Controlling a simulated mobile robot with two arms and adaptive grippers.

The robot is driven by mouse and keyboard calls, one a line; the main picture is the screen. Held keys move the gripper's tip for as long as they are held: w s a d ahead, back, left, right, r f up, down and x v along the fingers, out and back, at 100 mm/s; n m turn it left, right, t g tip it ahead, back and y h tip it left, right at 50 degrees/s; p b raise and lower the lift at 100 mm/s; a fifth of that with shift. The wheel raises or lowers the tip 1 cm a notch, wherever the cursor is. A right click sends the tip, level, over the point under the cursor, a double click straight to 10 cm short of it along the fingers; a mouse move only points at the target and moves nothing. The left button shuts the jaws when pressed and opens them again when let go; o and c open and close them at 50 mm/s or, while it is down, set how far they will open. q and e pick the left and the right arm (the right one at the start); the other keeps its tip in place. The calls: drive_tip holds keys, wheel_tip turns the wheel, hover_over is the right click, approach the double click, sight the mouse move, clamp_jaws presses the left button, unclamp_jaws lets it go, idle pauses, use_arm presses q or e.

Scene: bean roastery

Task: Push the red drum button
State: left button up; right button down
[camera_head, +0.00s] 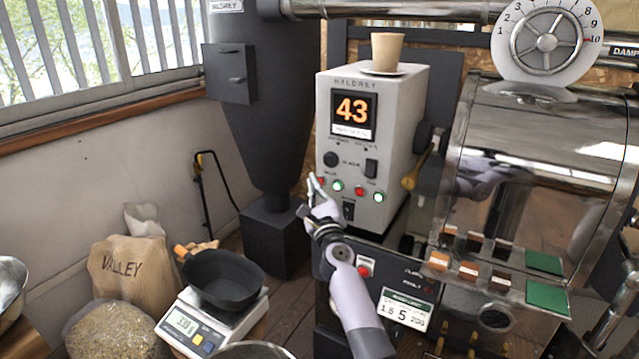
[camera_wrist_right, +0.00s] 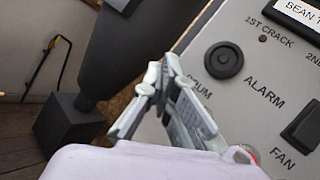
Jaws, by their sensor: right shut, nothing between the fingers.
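The control box (camera_head: 388,120) has a row of small red and green buttons low on its front. The leftmost red button (camera_head: 321,182) is the drum button, beside a green one (camera_head: 337,185). My right gripper (camera_head: 312,181) is shut and empty, with its fingertips close to the box's left front edge, beside the red button. I cannot tell whether they touch it. My left gripper is not in view.
Another red button (camera_head: 360,191) and green one (camera_head: 378,197) sit to the right, with a black knob (camera_head: 331,159) above. A cup (camera_head: 387,50) stands on the box. The roaster drum (camera_head: 540,130) is at right; a scale (camera_head: 205,325) with a black pan (camera_head: 225,278) is lower left.

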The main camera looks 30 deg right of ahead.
drive_tip(key=shift+w+d, duration=0.2)
drive_tip(key=shift+d, duration=0.15)
idle(0.6)
drive_tip(key=shift+a, duration=0.1)
drive_tip(key=shift+s+a, duration=0.45)
drive_tip(key=shift+a, duration=0.15)
drive_tip(key=shift+a, duration=0.1)
drive_tip(key=a, duration=0.1)
drive_tip(key=s+a+p, duration=0.1)
drive_tip(key=s+a, duration=0.1)
drive_tip(key=a, duration=0.1)
drive_tip(key=shift+s+a+p, duration=0.1)
drive_tip(key=shift+s+p, duration=0.15)
drive_tip(key=shift+p, duration=0.15)
idle(0.6)
